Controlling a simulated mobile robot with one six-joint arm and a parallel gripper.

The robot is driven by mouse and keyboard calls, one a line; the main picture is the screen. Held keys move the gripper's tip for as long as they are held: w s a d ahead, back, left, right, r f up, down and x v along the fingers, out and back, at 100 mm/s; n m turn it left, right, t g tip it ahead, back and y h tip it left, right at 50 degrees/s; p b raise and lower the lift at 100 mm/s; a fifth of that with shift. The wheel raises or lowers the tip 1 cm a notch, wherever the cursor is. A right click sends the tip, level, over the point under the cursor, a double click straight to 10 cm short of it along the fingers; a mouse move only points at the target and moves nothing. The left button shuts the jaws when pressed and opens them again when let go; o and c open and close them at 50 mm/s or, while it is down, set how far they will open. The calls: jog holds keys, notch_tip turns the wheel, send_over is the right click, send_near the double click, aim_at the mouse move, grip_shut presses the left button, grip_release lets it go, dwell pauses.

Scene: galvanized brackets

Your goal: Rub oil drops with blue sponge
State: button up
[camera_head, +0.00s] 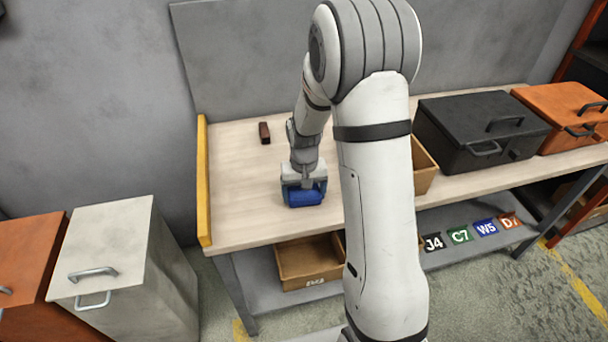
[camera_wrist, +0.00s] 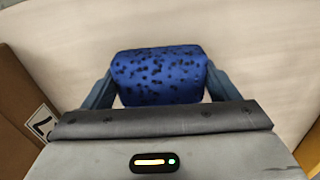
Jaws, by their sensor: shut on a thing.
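The blue sponge (camera_head: 304,194) is between the fingers of my gripper (camera_head: 303,187), which is shut on it over the left part of the workbench top (camera_head: 240,205). In the wrist view the sponge (camera_wrist: 160,75) is covered in dark spots, with a finger of my gripper (camera_wrist: 160,88) on each side. The sponge is at or just above the bench surface; I cannot tell if it touches. No oil drops can be made out on the visible wood. The area under the sponge and behind my arm is hidden.
A small dark brown block (camera_head: 264,133) lies behind the gripper. A wooden box (camera_head: 424,168) stands right of my arm, partly hidden by it. A black case (camera_head: 480,130) and an orange case (camera_head: 570,115) stand farther right. A yellow edge (camera_head: 203,180) bounds the bench's left end.

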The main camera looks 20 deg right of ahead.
jog(key=shift+w+r, duration=0.25)
jog(key=shift+r, duration=0.9)
jog(key=shift+r+p, duration=2)
jog(key=shift+r, duration=0.75)
jog(key=shift+s+f, duration=0.1)
jog(key=shift+s, duration=0.05)
